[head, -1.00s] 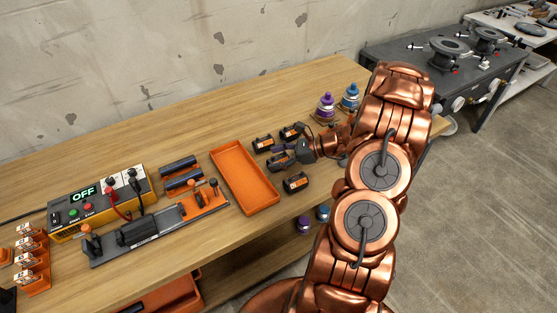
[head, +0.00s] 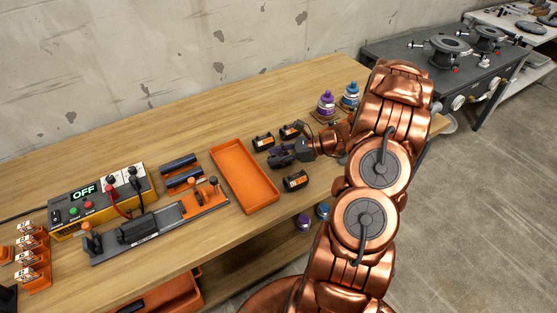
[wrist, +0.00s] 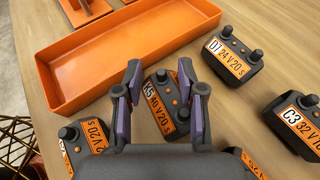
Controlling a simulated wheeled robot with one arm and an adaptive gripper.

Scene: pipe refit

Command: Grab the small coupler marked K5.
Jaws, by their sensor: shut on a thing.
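The K5 coupler (wrist: 163,104) is a small dark block with an orange and white label and round knobs. In the wrist view it lies between the purple-padded fingers of my gripper (wrist: 160,92), which is shut on it. In the head view my gripper (head: 282,156) is low over the bench among the couplers and mostly covers K5.
An empty orange tray (head: 246,174) lies beside the couplers. Purple (head: 326,104) and blue (head: 350,95) fittings stand behind.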

